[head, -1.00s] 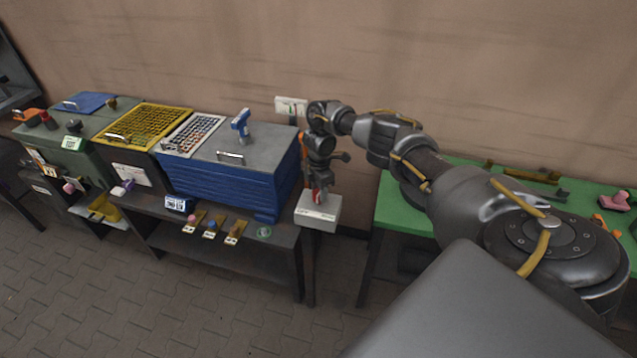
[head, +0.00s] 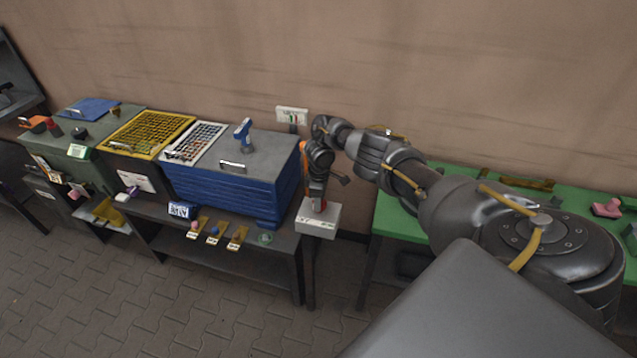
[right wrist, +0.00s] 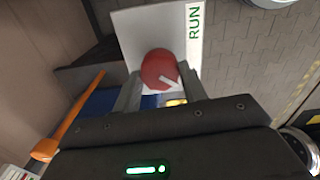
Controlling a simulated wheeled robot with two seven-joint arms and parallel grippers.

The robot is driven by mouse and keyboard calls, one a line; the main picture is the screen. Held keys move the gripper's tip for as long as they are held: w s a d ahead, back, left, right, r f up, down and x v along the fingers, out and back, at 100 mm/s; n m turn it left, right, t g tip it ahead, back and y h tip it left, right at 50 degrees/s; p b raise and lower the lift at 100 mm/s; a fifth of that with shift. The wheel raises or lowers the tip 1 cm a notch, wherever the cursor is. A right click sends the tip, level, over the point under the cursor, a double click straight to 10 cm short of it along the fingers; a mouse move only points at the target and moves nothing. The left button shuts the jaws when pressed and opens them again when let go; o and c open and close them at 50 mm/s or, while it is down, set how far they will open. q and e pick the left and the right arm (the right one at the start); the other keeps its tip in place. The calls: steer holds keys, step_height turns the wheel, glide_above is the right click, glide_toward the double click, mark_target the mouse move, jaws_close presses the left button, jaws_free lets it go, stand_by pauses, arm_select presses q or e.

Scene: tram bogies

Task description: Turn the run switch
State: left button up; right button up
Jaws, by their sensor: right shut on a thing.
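The run switch is a red round knob (right wrist: 158,66) with a white arrow, on a pale box (right wrist: 143,28) marked RUN in green. In the right wrist view the arrow slants toward the lower right, and the RUN label is at the upper right. In the head view the box (head: 318,220) stands at the right end of the dark bench. My right gripper (head: 318,200) reaches down onto it from above. In the right wrist view the fingers of my right gripper (right wrist: 160,88) are shut on the red knob, one on each side. My left gripper is not in view.
A blue chest (head: 232,188) stands just left of the box. An orange bar (right wrist: 75,122) runs close by in the right wrist view. A wall socket (head: 291,115) is behind. A green table (head: 390,207) is on the right.

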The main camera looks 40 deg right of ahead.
steer(key=shift+s+d+f, duration=0.1)
steer(key=shift+s, duration=0.05)
stand_by(0.3)
steer(key=o, duration=1)
steer(key=shift+r, duration=0.2)
steer(key=shift+r, duration=0.35)
step_height(320, 180, up, 5)
steer(key=shift+f, duration=0.1)
step_height(320, 180, up, 5)
steer(key=shift+p, duration=0.9)
